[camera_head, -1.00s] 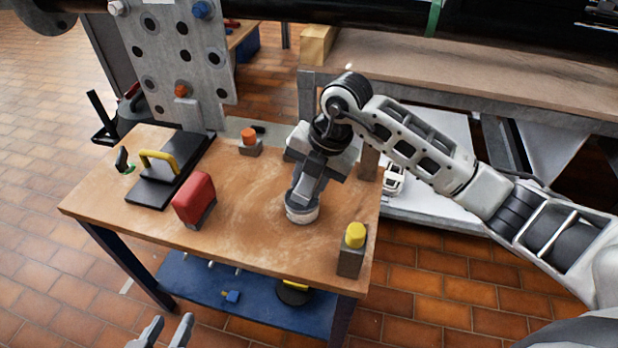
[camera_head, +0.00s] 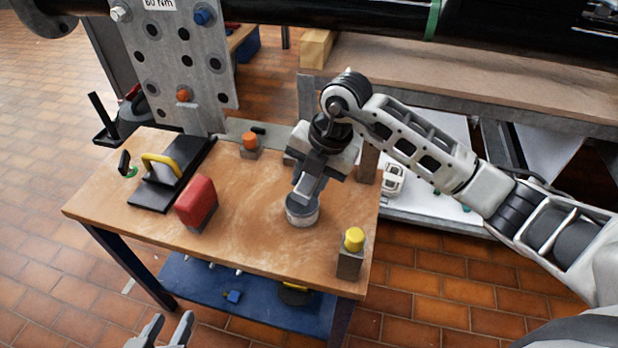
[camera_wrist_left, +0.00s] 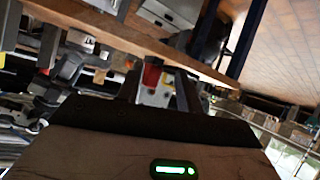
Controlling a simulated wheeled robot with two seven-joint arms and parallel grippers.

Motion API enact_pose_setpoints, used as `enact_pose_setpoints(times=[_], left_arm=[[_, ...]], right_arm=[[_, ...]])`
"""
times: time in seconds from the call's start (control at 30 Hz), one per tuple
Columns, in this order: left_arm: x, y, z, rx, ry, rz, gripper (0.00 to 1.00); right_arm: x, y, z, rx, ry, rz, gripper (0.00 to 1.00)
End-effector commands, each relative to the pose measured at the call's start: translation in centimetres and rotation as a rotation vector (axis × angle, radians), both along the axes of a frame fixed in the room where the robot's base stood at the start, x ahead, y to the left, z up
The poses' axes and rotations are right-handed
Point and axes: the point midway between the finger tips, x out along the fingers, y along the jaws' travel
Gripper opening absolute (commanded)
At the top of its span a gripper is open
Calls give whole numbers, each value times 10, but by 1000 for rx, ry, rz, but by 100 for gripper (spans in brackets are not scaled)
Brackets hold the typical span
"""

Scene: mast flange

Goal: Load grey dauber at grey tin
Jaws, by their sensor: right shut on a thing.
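The grey tin (camera_head: 302,212) stands on the wooden table, right of the middle. My right gripper (camera_head: 306,191) is upright, pointing down over the tin, with its fingertips at or just above the tin's top. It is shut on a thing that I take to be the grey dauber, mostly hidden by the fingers. I cannot tell whether its tip touches the inside of the tin. My left gripper (camera_head: 171,330) is open and empty at the bottom edge of the head view, in front of the table.
A yellow-topped block (camera_head: 350,255) stands right of the tin, an orange-topped block (camera_head: 250,145) behind. A red block (camera_head: 197,204) and a black plate with a yellow handle (camera_head: 172,170) lie left. The grey drilled flange plate (camera_head: 180,60) rises behind. The table's middle is clear.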

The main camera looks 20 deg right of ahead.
Motion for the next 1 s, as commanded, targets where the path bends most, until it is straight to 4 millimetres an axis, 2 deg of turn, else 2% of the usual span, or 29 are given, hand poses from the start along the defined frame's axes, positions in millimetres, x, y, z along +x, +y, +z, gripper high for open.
enact_pose_setpoints(times=[0.03,0.6,1.0], left_arm=[[0,0,5,0,5,0,36],[-2,3,16,9,52,11,36],[1,4,12,15,53,11,36]], right_arm=[[0,0,9,0,-2,1,9],[0,0,54,0,-3,0,9],[0,0,55,1,-2,0,9]])
